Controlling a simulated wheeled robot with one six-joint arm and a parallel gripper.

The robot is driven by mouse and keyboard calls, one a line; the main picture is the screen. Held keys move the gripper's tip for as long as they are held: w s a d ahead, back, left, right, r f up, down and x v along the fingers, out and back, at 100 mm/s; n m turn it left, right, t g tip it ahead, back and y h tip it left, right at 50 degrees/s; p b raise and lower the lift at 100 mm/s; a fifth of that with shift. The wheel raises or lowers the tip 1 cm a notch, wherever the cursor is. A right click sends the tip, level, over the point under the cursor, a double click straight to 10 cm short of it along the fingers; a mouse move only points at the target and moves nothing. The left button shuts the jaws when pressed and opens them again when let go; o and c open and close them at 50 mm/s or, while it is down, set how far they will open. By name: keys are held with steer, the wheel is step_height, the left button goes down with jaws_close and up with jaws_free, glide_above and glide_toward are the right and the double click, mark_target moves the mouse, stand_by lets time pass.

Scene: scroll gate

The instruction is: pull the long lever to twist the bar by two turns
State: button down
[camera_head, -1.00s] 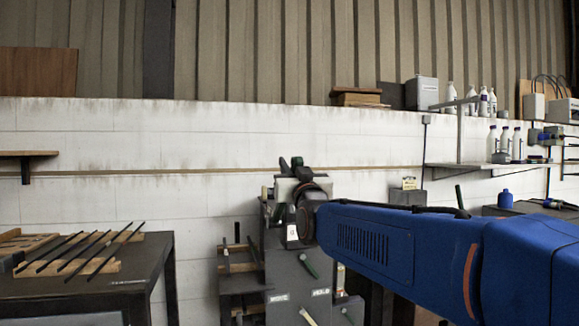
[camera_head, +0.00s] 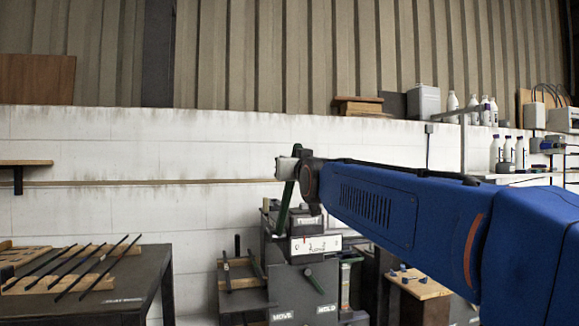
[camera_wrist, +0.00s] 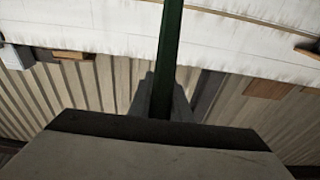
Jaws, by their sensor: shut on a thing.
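The long lever (camera_head: 287,203) is a dark green bar. In the head view it rises from the top of the grey machine (camera_head: 290,285), leaning slightly to the right at its upper end. My gripper (camera_head: 288,166) is shut on its upper part. In the wrist view the lever (camera_wrist: 170,50) runs from the top edge down between the two grey fingers of my gripper (camera_wrist: 162,98). A white marked plate (camera_head: 316,245) shows on the machine, beside the lever's foot. I cannot make out the bar being twisted; the lever's foot is small and partly hidden.
A dark table (camera_head: 130,285) at the left holds several thin dark rods on wooden rests. A wooden-topped stand (camera_head: 418,284) is below my arm. A shelf with bottles (camera_head: 508,152) is on the right wall.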

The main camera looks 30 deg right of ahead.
steer(key=w+d+g+y, duration=0.1)
steer(key=w+d+g, duration=0.2)
steer(key=w, duration=0.9)
steer(key=w+d+r+g+y, duration=0.1)
steer(key=w+d+g+y, duration=0.1)
steer(key=w+d+g, duration=0.2)
steer(key=shift+w+g, duration=1.7)
steer(key=shift+w, duration=2.55)
steer(key=shift+r, duration=0.1)
steer(key=c, duration=1.6)
jaws_free()
steer(key=shift+w, duration=0.1)
steer(key=shift+c, duration=0.2)
